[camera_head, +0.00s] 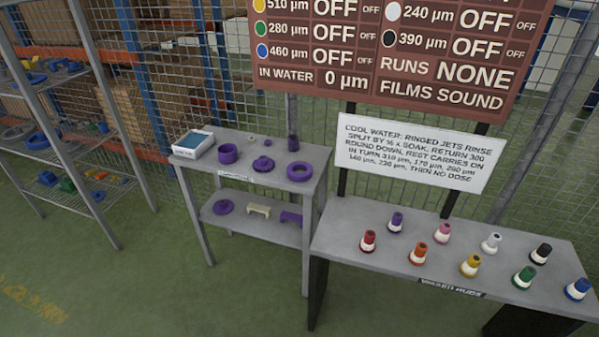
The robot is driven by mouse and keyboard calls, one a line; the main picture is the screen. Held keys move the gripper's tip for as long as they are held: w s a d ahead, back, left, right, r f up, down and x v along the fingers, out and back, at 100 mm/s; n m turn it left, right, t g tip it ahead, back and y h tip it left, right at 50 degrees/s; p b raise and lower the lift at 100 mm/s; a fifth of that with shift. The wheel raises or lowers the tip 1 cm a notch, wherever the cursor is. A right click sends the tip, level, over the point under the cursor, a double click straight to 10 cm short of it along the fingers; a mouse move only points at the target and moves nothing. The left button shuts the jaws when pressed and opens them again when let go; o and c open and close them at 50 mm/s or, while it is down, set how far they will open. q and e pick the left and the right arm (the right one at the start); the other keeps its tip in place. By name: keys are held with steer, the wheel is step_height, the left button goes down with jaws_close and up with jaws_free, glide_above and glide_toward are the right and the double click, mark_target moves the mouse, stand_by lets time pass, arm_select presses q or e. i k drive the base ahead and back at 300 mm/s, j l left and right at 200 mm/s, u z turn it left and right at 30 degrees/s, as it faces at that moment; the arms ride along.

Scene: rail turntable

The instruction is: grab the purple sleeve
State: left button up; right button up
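Several purple parts are on the grey two-level stand left of centre. A short purple cylinder, the most sleeve-like of them (228,154), sits on the top shelf (240,140) beside a white box. To its right are a purple flanged piece with a raised middle (263,164) and a thick purple ring (300,172). A dark purple upright cylinder (293,144) stands behind the ring. On the lower shelf are a purple ring (223,207) and a purple bracket (291,217). Neither of my grippers is in view.
A white box with a blue top (193,145) stands at the stand's left end. A grey bench (345,222) to the right holds several coloured nozzle-like pieces, one purple (396,222). A wire shelf (60,130) is at left. The green floor in front is clear.

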mark_target(293, 143)
steer(key=i+j+z, duration=0.15)
steer(key=z, duration=1.15)
steer(key=j+z, duration=0.35)
steer(key=j, duration=0.15)
steer(key=j+z, duration=0.4)
steer(key=j, duration=0.15)
steer(key=j+z, duration=0.15)
steer(key=j, duration=0.35)
steer(key=k+j+z, duration=0.15)
steer(key=j, duration=0.35)
